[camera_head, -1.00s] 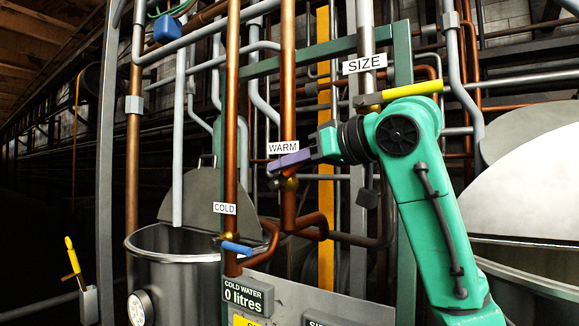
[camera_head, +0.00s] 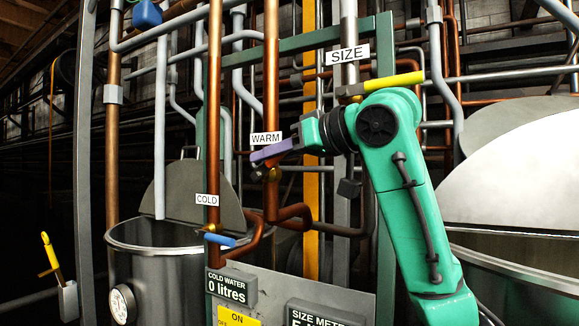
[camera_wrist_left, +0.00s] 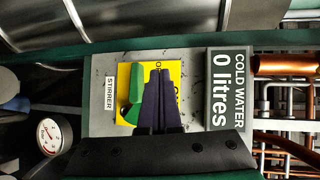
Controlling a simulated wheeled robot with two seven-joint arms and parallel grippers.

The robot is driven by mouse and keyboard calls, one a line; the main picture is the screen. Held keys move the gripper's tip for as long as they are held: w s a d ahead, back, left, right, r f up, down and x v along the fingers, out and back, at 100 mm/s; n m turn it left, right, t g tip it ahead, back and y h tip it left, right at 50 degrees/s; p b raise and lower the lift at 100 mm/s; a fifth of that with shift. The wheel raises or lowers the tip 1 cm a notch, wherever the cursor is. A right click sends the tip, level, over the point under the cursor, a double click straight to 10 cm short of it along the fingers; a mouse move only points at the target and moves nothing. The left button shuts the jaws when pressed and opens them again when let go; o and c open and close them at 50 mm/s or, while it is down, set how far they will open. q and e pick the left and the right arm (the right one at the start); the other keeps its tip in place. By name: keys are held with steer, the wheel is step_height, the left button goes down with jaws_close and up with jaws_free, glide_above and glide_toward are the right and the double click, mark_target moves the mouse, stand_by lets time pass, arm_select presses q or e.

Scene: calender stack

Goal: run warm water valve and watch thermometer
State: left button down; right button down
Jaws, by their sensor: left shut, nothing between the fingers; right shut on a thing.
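The warm water valve, labelled WARM (camera_head: 266,138), sits on a copper pipe (camera_head: 271,80). My right gripper (camera_head: 285,147) is shut at its purple lever, which sticks out sideways just below the label; the fingers partly merge with the lever. The round white thermometer dial (camera_head: 123,304) is on the front of the metal vat (camera_head: 150,270). It also shows in the left wrist view (camera_wrist_left: 50,135); its reading is too small to tell. My left gripper (camera_wrist_left: 160,75) is shut and empty in front of the yellow switch plate, beside a green lever (camera_wrist_left: 136,88).
The cold valve's blue handle (camera_head: 220,240) is below the COLD label. The cold water meter (camera_head: 230,288) reads 0 litres. The SIZE valve has a yellow handle (camera_head: 394,82). A large metal vessel (camera_head: 520,240) stands right. Pipes crowd the background.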

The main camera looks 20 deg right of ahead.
arm_select(q)
steer(key=s+d+r+m+t+h, duration=0.1)
steer(key=s+d+r+m+t, duration=0.2)
steer(key=r, duration=0.6)
steer(key=s+d+r+m+h, duration=0.2)
steer(key=s+d+r, duration=0.1)
steer(key=s+r, duration=0.4)
steer(key=s+d+r+m+t+h, duration=0.25)
steer(key=s+r+m+h, duration=0.4)
steer(key=s+r, duration=0.8)
steer(key=w+d+r+m+y, duration=0.1)
steer(key=w+d+r+y, duration=0.1)
steer(key=w+d+r, duration=0.2)
steer(key=shift+w+r, duration=1.1)
steer(key=shift+w, duration=1)
steer(key=shift+d, duration=0.1)
